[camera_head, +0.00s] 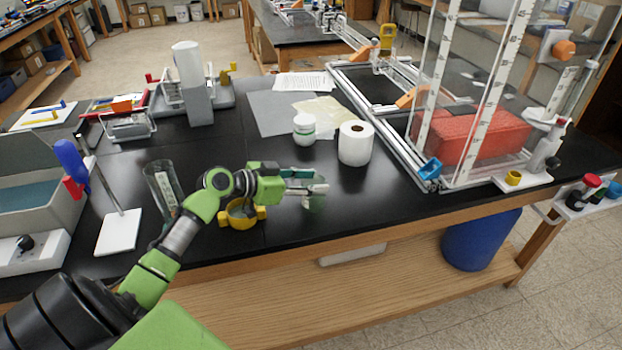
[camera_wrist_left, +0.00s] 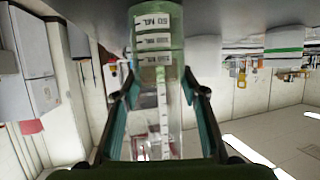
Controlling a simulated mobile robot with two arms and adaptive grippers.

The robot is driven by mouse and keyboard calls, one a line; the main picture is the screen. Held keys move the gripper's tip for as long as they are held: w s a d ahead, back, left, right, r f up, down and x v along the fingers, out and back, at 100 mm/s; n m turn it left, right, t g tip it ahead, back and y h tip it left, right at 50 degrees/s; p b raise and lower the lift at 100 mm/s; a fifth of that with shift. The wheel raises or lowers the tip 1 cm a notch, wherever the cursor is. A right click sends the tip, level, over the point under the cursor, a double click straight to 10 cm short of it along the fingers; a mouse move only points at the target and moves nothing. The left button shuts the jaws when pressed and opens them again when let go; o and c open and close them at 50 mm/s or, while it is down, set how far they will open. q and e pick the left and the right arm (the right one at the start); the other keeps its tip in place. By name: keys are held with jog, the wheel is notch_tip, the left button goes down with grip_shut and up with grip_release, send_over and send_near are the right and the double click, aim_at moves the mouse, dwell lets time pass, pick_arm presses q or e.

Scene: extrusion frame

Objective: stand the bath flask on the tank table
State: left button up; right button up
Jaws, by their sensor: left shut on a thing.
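My left gripper (camera_head: 305,188) is above the front part of the black tabletop (camera_head: 330,215). In the left wrist view its fingers (camera_wrist_left: 160,95) are closed around the sides of a clear, green-tinted flask (camera_wrist_left: 152,30) with white and dark graduation labels. In the head view this flask (camera_head: 317,202) shows only in small part at the fingertips, so I cannot tell whether its bottom touches the table. Its upper end fills the wrist view's top. My right gripper is not in view.
A white paper roll (camera_head: 355,143) and a white jar (camera_head: 304,129) stand behind the gripper. A yellow holder (camera_head: 240,214) and a clear glass cylinder (camera_head: 163,184) are on its left. A frame with a red block (camera_head: 472,138) occupies the right. The table's front edge is close.

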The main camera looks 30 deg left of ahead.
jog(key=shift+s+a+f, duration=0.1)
pick_arm(q)
jog(key=shift+f, duration=0.2)
jog(key=o, duration=1.2)
jog(key=shift+c, duration=0.2)
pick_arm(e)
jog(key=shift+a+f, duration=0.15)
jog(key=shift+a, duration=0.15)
pick_arm(q)
jog(key=shift+r, duration=0.15)
jog(key=shift+s, duration=0.15)
jog(key=b+v, duration=0.3)
jog(key=v, duration=0.9)
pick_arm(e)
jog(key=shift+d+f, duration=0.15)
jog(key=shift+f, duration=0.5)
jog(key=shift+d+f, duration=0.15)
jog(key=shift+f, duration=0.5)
pick_arm(q)
jog(key=shift+r, duration=0.1)
